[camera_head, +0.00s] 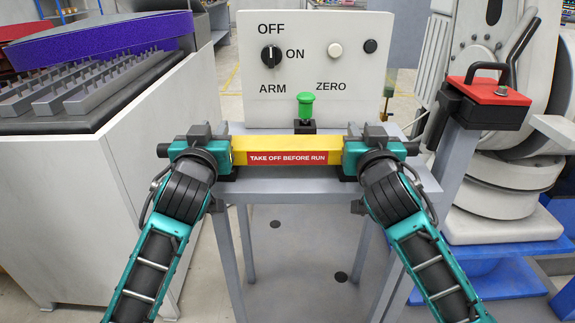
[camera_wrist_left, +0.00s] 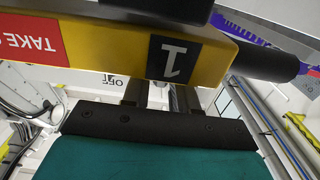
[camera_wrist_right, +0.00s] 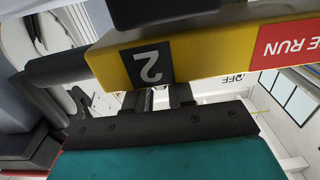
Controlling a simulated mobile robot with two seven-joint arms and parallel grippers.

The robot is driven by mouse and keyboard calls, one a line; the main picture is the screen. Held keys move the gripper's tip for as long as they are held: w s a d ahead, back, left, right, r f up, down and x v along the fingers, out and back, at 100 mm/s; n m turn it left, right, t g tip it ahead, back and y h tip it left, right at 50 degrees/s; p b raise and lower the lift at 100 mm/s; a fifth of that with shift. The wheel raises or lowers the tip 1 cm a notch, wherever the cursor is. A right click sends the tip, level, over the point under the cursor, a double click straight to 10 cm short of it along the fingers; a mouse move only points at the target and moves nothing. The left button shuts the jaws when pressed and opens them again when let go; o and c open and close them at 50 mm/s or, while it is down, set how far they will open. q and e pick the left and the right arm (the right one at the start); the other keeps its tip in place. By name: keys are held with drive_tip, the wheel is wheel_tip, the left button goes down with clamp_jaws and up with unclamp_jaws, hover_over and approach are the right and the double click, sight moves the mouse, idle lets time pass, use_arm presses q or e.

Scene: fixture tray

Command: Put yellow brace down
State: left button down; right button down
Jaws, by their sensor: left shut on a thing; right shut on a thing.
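The yellow brace (camera_head: 288,142) is a level bar with a red "TAKE OFF BEFORE RUN" label across its front. It spans between my grippers, over the grey stand (camera_head: 285,186); I cannot tell whether it touches the stand. My left gripper (camera_head: 224,155) is shut on its left end, and my right gripper (camera_head: 351,155) is shut on its right end. In the left wrist view the brace (camera_wrist_left: 110,50) has a "1" mark above the fingers. In the right wrist view the brace (camera_wrist_right: 205,55) has a "2" mark. The fingertips are partly hidden by the brace.
A red-topped box (camera_head: 490,92) is at right. A grey cabinet (camera_head: 150,160) is at left.

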use_arm(q)
drive_tip(key=shift+r, duration=0.1)
use_arm(e)
drive_tip(key=shift+r, duration=0.15)
use_arm(q)
drive_tip(key=c, duration=1.3)
unclamp_jaws()
drive_tip(key=shift+f, duration=0.45)
drive_tip(key=shift+c, duration=0.2)
use_arm(e)
drive_tip(key=c, duration=1.4)
unclamp_jaws()
drive_tip(key=shift+f, duration=0.5)
use_arm(q)
drive_tip(key=shift+o, duration=0.9)
drive_tip(key=shift+r, duration=0.15)
use_arm(e)
drive_tip(key=shift+o, duration=0.8)
drive_tip(key=shift+r, duration=0.15)
use_arm(q)
drive_tip(key=shift+o, duration=1.4)
drive_tip(key=shift+s, duration=0.1)
use_arm(e)
drive_tip(key=shift+o, duration=1.4)
drive_tip(key=shift+s, duration=0.1)
drive_tip(key=shift+s, duration=0.45)
use_arm(q)
drive_tip(key=s, duration=1.2)
use_arm(e)
drive_tip(key=s, duration=1.1)
